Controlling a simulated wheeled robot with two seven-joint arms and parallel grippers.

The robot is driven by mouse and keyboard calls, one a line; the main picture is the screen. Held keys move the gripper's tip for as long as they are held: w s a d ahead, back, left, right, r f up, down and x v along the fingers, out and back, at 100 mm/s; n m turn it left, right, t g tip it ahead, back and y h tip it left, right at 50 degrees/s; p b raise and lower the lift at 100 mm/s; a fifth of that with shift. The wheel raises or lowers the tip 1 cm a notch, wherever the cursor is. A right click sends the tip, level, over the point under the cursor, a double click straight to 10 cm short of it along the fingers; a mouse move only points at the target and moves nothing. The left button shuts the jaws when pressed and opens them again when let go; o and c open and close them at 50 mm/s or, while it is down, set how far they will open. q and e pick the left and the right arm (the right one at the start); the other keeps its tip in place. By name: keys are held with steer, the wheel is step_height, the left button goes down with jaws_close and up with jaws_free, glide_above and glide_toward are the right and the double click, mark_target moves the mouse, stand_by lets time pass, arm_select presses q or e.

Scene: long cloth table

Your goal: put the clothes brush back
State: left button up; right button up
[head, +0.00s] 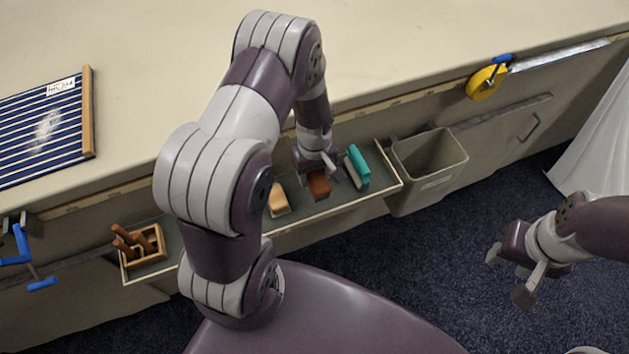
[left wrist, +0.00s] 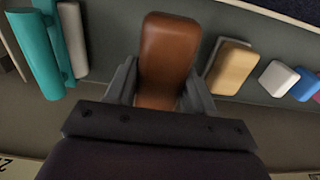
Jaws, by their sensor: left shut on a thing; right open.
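The clothes brush, a brown rounded block (head: 319,186), is between the fingers of my left gripper (head: 318,170) in the head view. In the left wrist view the brush (left wrist: 167,52) fills the space between the two grey fingers, and the gripper is shut on it. The brush is at the long trough (head: 330,213) hung along the table's front; whether it touches the trough floor cannot be told. My right gripper (head: 508,276) is open and empty, out over the blue carpet at the right.
A teal object (head: 358,167) and a tan block (head: 278,201) flank the brush. White (left wrist: 279,78) and blue (left wrist: 305,85) pieces lie beyond the tan block. A grey bin (head: 428,170) hangs right of the trough. A wooden box (head: 145,250) sits at its left end.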

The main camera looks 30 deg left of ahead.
mark_target(314, 182)
arm_select(q)
steer(key=f, duration=0.3)
steer(key=shift+s+f, duration=0.2)
steer(key=shift+f, duration=0.15)
steer(key=shift+w, duration=0.15)
steer(key=shift+d+f+b, duration=0.1)
steer(key=shift+f+b, duration=0.1)
steer(key=shift+b, duration=0.1)
steer(key=o, duration=1.1)
